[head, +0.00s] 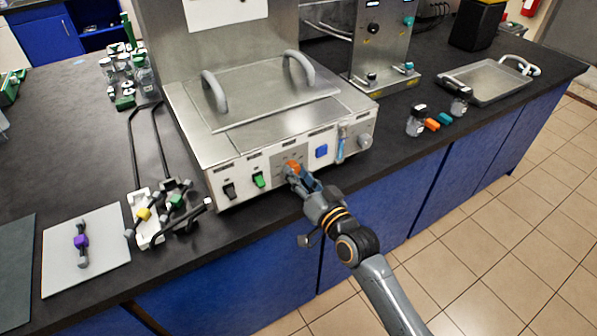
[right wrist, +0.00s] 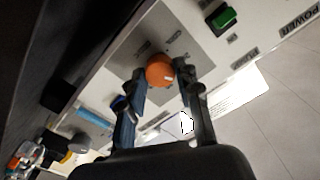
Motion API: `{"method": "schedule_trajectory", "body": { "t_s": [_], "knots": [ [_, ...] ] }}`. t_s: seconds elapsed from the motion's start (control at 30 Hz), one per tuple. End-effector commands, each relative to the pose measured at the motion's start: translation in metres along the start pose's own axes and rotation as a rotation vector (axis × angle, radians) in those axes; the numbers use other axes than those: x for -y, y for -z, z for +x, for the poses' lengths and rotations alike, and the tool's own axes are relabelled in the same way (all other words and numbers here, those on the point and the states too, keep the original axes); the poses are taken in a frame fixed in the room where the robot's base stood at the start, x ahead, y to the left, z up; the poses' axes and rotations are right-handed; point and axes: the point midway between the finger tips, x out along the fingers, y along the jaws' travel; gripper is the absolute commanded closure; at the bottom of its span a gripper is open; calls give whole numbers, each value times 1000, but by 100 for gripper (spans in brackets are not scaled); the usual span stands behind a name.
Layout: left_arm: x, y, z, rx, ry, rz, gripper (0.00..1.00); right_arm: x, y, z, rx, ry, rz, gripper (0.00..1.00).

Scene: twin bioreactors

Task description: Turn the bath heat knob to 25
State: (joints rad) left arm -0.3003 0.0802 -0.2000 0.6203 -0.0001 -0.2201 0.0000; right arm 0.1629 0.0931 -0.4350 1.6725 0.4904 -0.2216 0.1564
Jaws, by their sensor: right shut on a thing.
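The bath heat knob is an orange round knob (head: 292,166) on the front panel of the steel bath (head: 190,110). In the right wrist view the orange knob (right wrist: 160,71) sits between the fingertips, with a small white mark on its face. My right gripper (head: 296,174) is at the front panel and shut on the knob; its fingers (right wrist: 165,82) also show in the right wrist view. The scale around the knob is too small and partly covered to read. My left gripper is not in view.
A green switch (head: 258,180) and a black switch (head: 230,191) are left of the knob; a blue button (head: 321,151) and a grey knob (head: 364,141) are right. A rack with clamps (head: 150,215) stands left of the bath. A steel tray (head: 485,80) lies at right.

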Motion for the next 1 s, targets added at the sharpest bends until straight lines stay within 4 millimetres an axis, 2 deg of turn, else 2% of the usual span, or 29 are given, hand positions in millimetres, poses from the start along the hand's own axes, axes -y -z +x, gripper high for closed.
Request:
{"method": "schedule_trajectory", "body": {
  "t_s": [0.3,0.77,0.8,0.87,0.9,1.0],
  "knots": [
    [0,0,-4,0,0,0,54,0,1,0,-2,0,95,98],
    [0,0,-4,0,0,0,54,0,0,0,-2,0,106,98],
    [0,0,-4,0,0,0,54,0,0,0,-2,0,106,59],
    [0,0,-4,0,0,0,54,0,0,0,-2,0,106,47],
    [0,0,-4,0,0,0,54,0,0,0,-2,0,106,44],
    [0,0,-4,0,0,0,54,0,0,0,-1,0,105,44]
  ]
}}
